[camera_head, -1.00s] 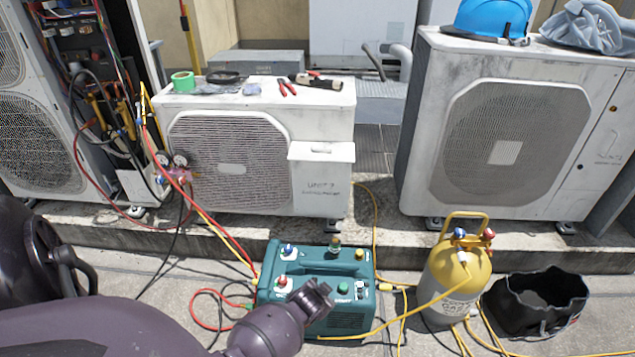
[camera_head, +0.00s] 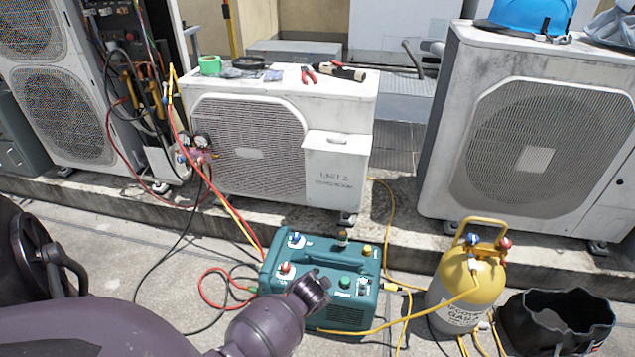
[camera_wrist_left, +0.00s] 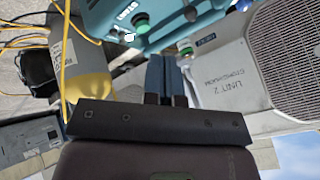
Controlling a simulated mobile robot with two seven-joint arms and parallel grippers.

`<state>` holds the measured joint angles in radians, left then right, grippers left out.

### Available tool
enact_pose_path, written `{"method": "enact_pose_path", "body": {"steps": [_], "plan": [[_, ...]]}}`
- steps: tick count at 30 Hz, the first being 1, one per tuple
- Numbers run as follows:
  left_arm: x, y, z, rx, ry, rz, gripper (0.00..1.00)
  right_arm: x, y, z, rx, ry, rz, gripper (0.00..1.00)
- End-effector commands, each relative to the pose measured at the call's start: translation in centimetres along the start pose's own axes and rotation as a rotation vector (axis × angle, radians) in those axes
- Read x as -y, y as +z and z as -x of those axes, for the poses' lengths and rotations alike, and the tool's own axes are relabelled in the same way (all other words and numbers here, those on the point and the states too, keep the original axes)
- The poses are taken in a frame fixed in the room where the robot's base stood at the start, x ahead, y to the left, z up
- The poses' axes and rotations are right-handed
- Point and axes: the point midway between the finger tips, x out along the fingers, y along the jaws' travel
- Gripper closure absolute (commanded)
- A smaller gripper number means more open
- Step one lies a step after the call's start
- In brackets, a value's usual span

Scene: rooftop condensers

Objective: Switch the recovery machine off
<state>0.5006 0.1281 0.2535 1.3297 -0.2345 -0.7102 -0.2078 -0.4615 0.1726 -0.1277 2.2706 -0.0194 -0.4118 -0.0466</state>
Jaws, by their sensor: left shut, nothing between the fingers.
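The recovery machine (camera_head: 318,258) is a teal box on the paved floor in front of the condensers. Its top carries a blue knob (camera_head: 296,239), a red knob (camera_head: 286,268), a green button (camera_head: 345,282) and a small switch (camera_head: 363,286) at the front right. My left gripper (camera_head: 317,287) is over the machine's front left part in the head view and hides some of it. In the left wrist view its fingers (camera_wrist_left: 166,62) are together and empty, pointing at the teal machine (camera_wrist_left: 160,12). Contact with the machine cannot be told. My right gripper is out of view.
A yellow gas cylinder (camera_head: 466,290) with a hose stands right of the machine, beside an open black bag (camera_head: 555,323). Red, yellow and black hoses lie around the machine. Behind it are the ledge and the condenser marked UNIT 2 (camera_head: 335,180).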

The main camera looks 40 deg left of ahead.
Motion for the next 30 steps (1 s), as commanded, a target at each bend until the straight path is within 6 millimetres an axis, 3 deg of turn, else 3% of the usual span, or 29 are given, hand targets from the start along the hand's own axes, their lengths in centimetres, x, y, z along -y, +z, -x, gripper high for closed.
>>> {"method": "enact_pose_path", "body": {"steps": [16,22,30], "plan": [[-0.1,0.1,-0.7,0.004,0.001,-0.005,1.00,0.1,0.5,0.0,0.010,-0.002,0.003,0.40],[-0.4,0.7,-3.7,0.012,0.003,-0.008,1.00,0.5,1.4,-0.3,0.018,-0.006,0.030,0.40],[-0.5,1.0,-8.6,0.014,0.004,-0.009,1.00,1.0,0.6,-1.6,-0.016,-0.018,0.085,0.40]]}}
